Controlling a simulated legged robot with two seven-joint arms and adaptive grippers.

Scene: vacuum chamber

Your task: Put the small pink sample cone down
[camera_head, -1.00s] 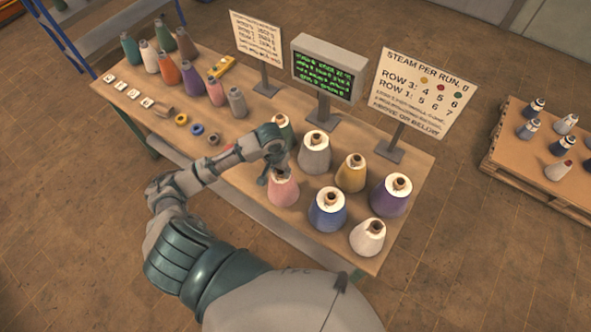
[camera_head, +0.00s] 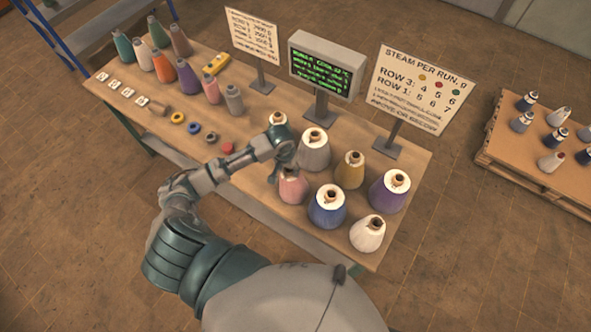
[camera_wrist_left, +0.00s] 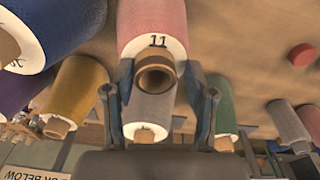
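A pink cone (camera_head: 294,188) with a pale top face and brown core is at the left end of the front row of cones, beside the blue cone. In the left wrist view the pink cone (camera_wrist_left: 152,20) bears the number 11. My left gripper (camera_wrist_left: 158,85) has its two fingers on either side of the core, at the top face, and appears shut on it. In the head view my left gripper (camera_head: 287,163) partly hides the cone's top. The cone looks upright; whether its base touches the table is unclear. My right gripper is not in view.
The blue cone (camera_head: 327,207), grey cone (camera_head: 313,150), yellow cone (camera_head: 350,170), purple cone (camera_head: 389,192) and white cone (camera_head: 367,235) stand close by. A smaller pink cone (camera_head: 211,91) stands in the far-left group. A screen (camera_head: 326,74) and sign boards line the back edge.

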